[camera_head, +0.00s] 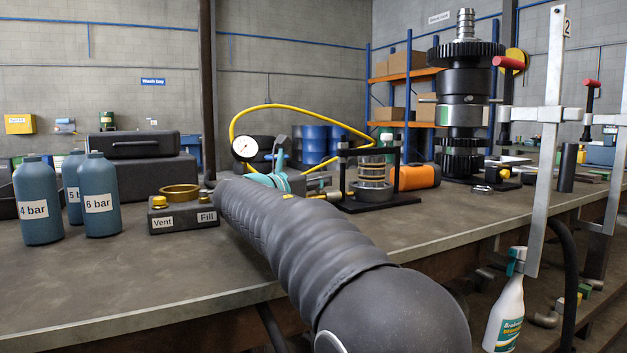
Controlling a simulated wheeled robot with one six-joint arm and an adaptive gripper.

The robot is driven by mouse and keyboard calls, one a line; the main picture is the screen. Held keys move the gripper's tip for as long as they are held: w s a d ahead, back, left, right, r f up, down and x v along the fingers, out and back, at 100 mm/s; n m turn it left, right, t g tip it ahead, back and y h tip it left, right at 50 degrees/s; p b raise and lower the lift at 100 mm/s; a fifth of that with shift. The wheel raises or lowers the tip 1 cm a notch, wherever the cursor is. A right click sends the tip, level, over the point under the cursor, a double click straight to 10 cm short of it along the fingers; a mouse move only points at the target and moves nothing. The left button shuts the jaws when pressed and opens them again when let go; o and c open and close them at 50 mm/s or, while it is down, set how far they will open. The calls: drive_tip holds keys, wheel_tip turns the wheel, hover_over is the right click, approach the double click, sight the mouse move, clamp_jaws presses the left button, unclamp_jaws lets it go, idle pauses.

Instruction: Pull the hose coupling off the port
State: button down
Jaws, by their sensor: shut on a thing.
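My arm, in a dark ribbed sleeve, reaches from the front across the bench and hides much of my gripper (265,180). Only teal and grey parts show past the sleeve's far end. My gripper is shut, by the look of it on the hose coupling, which is hidden behind my arm. The yellow hose (267,106) arches up from beside the round white gauge (245,147), over to the right, and back down toward my gripper. The port is hidden too, so I cannot tell whether the coupling is still on it.
Blue bottles (100,200) and the Vent/Fill block (183,212) stand left of my arm. A tall gear stack (464,100) and clamps (545,145) stand farther right. The front left bench is clear.

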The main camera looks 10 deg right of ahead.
drive_tip(key=c, duration=1.3)
unclamp_jaws()
drive_tip(key=shift+a, duration=0.2)
drive_tip(key=o, duration=0.4)
drive_tip(key=shift+a, duration=0.2)
drive_tip(key=shift+d, duration=0.15)
drive_tip(key=v, duration=1.1)
drive_tip(key=shift+s, duration=0.1)
drive_tip(key=shift+s+a, duration=0.2)
drive_tip(key=shift+a, duration=0.2)
